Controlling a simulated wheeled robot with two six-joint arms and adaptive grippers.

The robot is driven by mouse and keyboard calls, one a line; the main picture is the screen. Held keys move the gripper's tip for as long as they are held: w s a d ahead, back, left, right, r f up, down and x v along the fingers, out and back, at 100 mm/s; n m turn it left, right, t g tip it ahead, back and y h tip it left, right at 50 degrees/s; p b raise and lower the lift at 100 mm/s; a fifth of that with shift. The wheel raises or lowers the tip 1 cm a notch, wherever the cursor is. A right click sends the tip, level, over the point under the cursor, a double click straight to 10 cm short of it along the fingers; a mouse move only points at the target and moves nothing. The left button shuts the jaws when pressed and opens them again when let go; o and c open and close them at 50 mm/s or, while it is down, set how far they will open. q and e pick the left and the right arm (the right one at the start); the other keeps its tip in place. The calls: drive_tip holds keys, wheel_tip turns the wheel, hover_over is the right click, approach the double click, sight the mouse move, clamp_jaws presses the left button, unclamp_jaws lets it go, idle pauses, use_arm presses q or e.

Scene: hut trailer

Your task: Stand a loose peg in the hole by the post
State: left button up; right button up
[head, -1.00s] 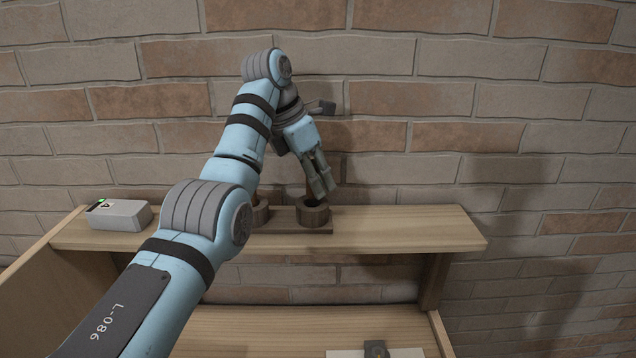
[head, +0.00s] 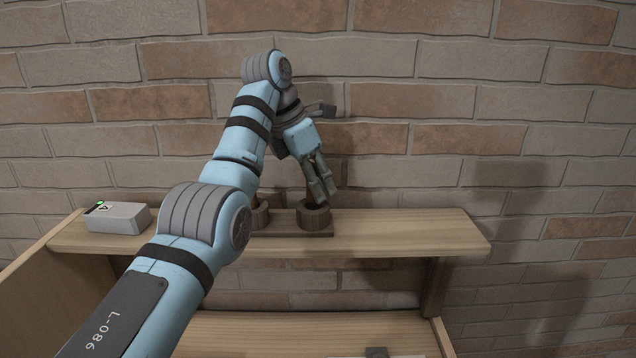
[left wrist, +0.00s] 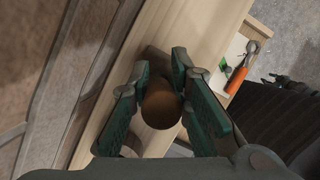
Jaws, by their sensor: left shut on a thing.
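A second round collar (head: 261,213) stands to the left on the same dark base (head: 290,235), partly behind my left arm. The post is not clearly seen. My right gripper is out of view.
A pale box with a green light (head: 119,217) sits at the shelf's left end. The wooden shelf (head: 420,232) is clear to the right of the collars, and a brick wall stands close behind. An orange-handled tool (left wrist: 237,79) lies lower down in the left wrist view.

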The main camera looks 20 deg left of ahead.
use_arm(q)
drive_tip(key=shift+f+b, duration=0.6)
drive_tip(key=shift+f, duration=0.1)
drive_tip(key=shift+r+p, duration=0.8)
drive_tip(key=shift+p, duration=0.05)
drive_tip(key=shift+f, duration=0.2)
drive_tip(key=shift+f+b, duration=0.65)
drive_tip(key=shift+b, duration=0.2)
drive_tip(key=shift+r+p, duration=0.85)
drive_tip(key=shift+f, duration=0.1)
